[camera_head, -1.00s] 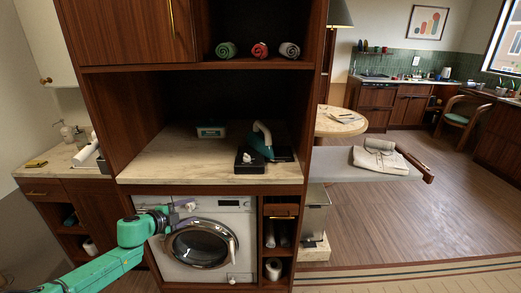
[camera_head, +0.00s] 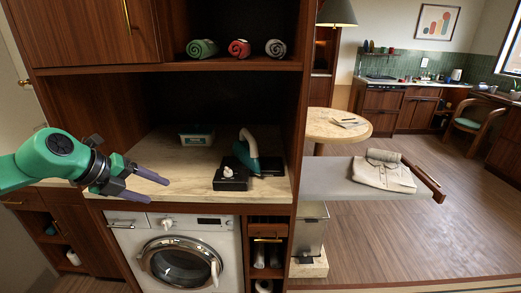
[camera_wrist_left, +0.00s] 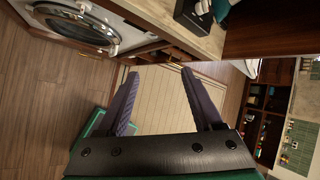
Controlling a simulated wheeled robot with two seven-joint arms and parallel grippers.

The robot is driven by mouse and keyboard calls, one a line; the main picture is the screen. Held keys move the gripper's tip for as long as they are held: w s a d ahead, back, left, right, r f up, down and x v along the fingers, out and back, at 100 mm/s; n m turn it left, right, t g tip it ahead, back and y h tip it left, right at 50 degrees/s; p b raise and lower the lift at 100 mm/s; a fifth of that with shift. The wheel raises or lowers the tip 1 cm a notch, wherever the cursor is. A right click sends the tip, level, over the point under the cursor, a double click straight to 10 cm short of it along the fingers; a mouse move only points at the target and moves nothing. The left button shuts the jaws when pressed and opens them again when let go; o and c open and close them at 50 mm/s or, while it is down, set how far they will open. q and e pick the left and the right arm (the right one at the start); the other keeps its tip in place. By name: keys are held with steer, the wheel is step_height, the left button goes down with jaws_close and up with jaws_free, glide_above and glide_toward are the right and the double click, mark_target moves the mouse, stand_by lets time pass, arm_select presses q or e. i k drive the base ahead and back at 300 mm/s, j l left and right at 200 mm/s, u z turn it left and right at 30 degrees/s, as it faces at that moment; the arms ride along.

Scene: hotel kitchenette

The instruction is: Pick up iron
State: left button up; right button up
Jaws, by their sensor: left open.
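In the left wrist view the black box (camera_wrist_left: 194,18) shows at the top edge, with the iron mostly out of frame. My left gripper (camera_head: 155,187) is open and empty at the counter's front left, well to the left of the iron. Its two fingers (camera_wrist_left: 155,98) are spread apart in the left wrist view. My right gripper is not in view.
A teal and white box (camera_head: 196,136) sits at the back of the niche. Rolled towels (camera_head: 238,48) lie on the shelf above. The washing machine (camera_head: 180,258) is below. An ironing board (camera_head: 325,178) with a folded shirt (camera_head: 383,172) is to the right.

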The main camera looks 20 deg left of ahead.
mark_target(245, 149)
steer(key=i+l, duration=0.15)
steer(key=i, duration=0.35)
steer(key=i+l, duration=0.2)
steer(key=i, duration=0.3)
